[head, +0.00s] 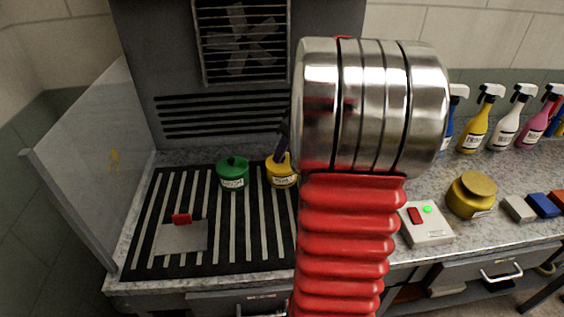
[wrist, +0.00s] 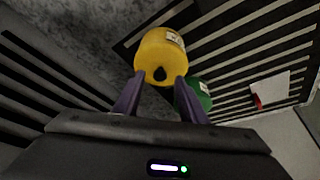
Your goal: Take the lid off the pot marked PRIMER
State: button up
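A yellow pot (head: 280,172) with a white label stands on the slatted grille, partly hidden by my arm. A green pot (head: 233,174) with a green knobbed lid and a white label stands to its left. I cannot read either label, so I cannot tell which is PRIMER. In the wrist view the yellow pot (wrist: 160,48) is straight ahead, with a dark spot on its near face. My gripper (wrist: 160,78) is open, its purple fingers to either side of that spot; contact is unclear. The green pot (wrist: 200,94) is partly hidden behind the right finger.
A grey plate with a red grip (head: 181,238) lies on the grille (head: 265,258). A clear panel (head: 85,165) borders it at left. At right are a switch box (head: 426,224) with a green light, a brass pot (head: 471,195), coloured blocks (head: 543,205) and spray bottles (head: 474,133).

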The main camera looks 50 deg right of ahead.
jog(key=shift+x, duration=0.8)
jog(key=shift+c, duration=0.4)
grip_shut()
